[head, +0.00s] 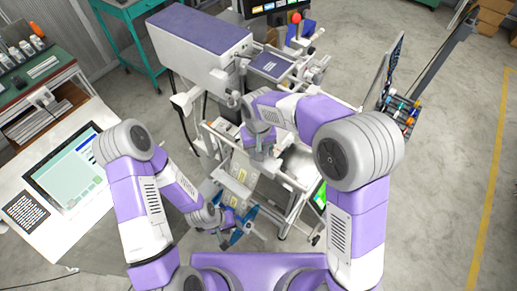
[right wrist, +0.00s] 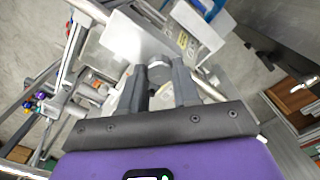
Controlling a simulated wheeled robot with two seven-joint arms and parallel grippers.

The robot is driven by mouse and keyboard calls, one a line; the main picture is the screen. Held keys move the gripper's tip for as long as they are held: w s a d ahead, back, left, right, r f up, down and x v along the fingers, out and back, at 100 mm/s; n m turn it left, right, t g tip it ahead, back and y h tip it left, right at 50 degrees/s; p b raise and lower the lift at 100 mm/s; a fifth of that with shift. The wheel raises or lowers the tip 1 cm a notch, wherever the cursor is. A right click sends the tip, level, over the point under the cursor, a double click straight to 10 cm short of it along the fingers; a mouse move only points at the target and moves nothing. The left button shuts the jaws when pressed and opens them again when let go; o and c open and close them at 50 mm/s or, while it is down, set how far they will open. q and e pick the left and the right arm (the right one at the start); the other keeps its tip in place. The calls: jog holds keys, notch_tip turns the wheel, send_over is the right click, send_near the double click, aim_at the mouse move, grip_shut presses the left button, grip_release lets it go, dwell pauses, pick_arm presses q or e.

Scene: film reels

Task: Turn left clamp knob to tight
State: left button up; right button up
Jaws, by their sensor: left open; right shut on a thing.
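My right gripper (right wrist: 158,88) is shut on a grey round knob (right wrist: 159,70), which sits between its two dark fingers in the right wrist view. The knob is beside a pale metal plate (right wrist: 128,38). In the head view my right gripper's purple body (head: 259,143) is over the upper part of the machine frame, and its fingers and the knob are hidden. I cannot tell which clamp knob this is, or how tight it is. My left gripper (head: 228,218) is open, low at the front of the frame, beside a blue spoked part (head: 237,238).
A purple-topped machine housing (head: 205,32) stands behind the frame. A white table (head: 45,165) with a screen is at left. A caddy of coloured items (head: 400,112) is at right.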

jog(key=o, duration=1.1)
jog(key=shift+c, duration=0.2)
notch_tip(320, 180, up, 8)
jog(key=shift+f+p, duration=0.2)
jog(key=shift+p, duration=0.15)
